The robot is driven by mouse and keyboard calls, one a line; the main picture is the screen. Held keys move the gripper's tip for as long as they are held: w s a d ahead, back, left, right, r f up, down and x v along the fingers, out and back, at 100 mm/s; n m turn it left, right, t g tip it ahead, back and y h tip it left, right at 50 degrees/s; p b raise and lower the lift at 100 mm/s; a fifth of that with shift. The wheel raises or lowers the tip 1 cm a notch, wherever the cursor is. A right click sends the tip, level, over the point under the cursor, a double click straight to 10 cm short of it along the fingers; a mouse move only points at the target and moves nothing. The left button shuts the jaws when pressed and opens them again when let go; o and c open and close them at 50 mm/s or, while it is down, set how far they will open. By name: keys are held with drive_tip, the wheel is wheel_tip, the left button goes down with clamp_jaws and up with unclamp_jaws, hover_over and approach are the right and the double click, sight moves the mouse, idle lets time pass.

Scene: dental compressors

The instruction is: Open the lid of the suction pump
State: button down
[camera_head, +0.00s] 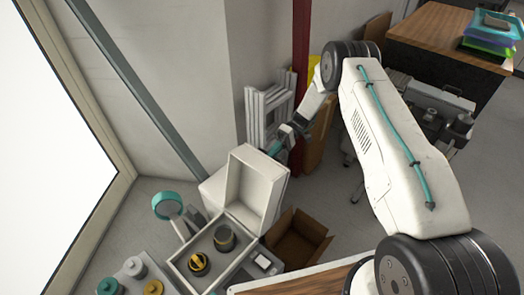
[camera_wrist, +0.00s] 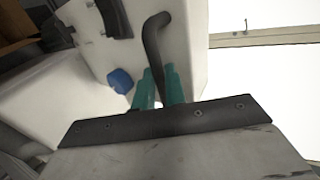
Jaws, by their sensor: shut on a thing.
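The suction pump (camera_head: 182,274) is a white open-topped box at the lower middle of the head view. Its white lid (camera_head: 257,190) stands raised at its back edge, with the hollow inner side showing. A yellow-and-black part (camera_head: 198,263) and a dark round part (camera_head: 224,238) show inside. My gripper (camera_head: 274,146) is at the lid's upper edge, partly hidden behind it. In the wrist view, my teal fingers (camera_wrist: 159,88) are shut on a black bent handle (camera_wrist: 156,42) on the lid's white outer face (camera_wrist: 190,50). A blue knob (camera_wrist: 120,80) is beside them.
An open cardboard box (camera_head: 297,240) stands right of the pump. A teal round-headed device (camera_head: 167,205) is on the left. White frames (camera_head: 266,108) lean on the wall behind. A wooden-topped desk (camera_head: 435,35) is at the back right.

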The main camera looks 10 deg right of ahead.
drive_tip(key=shift+w+d+f, duration=0.15)
drive_tip(key=shift+d+f, duration=0.2)
drive_tip(key=shift+f, duration=0.3)
drive_tip(key=shift+w+d+f, duration=0.1)
drive_tip(key=shift+d+f, duration=0.2)
drive_tip(key=shift+f, duration=0.3)
drive_tip(key=shift+a, duration=0.15)
drive_tip(key=c, duration=1.5)
unclamp_jaws()
drive_tip(key=shift+a, duration=0.15)
drive_tip(key=shift+o, duration=0.2)
drive_tip(key=v, duration=0.8)
drive_tip(key=shift+w, duration=0.15)
